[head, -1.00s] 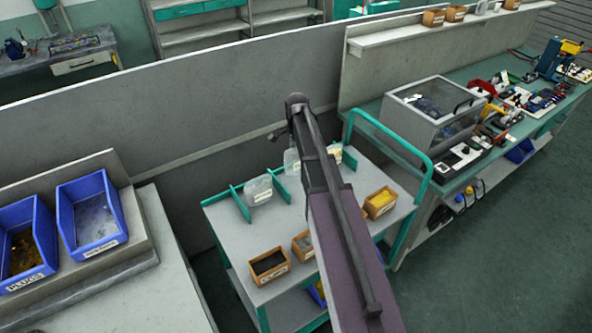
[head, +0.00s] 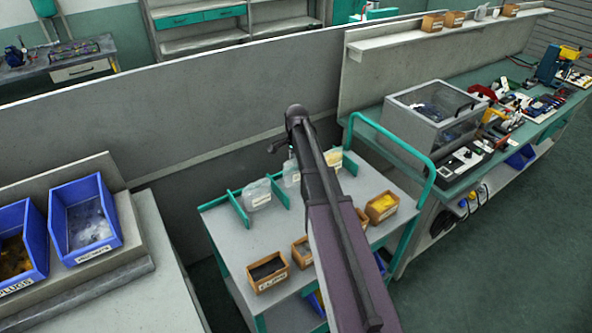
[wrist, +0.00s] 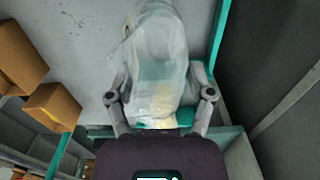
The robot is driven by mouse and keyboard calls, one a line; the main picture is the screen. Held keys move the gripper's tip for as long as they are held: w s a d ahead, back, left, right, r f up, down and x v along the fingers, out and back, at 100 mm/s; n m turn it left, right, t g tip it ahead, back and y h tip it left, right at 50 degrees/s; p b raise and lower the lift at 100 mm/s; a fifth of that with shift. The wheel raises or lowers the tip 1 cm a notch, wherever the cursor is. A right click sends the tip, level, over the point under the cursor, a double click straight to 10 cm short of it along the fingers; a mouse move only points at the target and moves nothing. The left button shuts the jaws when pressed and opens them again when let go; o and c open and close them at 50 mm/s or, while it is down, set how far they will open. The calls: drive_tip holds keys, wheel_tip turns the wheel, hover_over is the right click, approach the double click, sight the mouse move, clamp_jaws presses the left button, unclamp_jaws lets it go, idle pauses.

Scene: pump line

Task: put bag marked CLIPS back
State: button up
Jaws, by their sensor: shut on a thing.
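My gripper (wrist: 160,88) is shut on a clear plastic bag (wrist: 158,50) in the wrist view, with one finger on each side of it. A pale label shows low on the bag, but I cannot read it, so I cannot tell whether it says CLIPS. The grey cart top and a teal strip lie behind the bag. In the head view my own arm hides most of the gripper. Clear bags stand on the cart between teal dividers: one at left (head: 257,193), one in the middle (head: 291,173), one at right (head: 333,158). I cannot tell which is held.
The cart top (head: 225,225) also carries small orange bins, one with dark contents (head: 268,271) and one with yellow (head: 381,207). A teal handle (head: 400,150) rises at its right. A partition stands behind. Blue bins (head: 86,220) sit on the left bench.

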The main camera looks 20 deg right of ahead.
sight(296, 169)
drive_tip(key=shift+f+b, duration=1.4)
drive_tip(key=shift+f, duration=0.2)
drive_tip(key=shift+f, duration=0.15)
drive_tip(key=o, duration=1.1)
drive_tip(key=shift+r, duration=0.2)
wheel_tip(296, 169, up, 12)
drive_tip(key=p, duration=1.2)
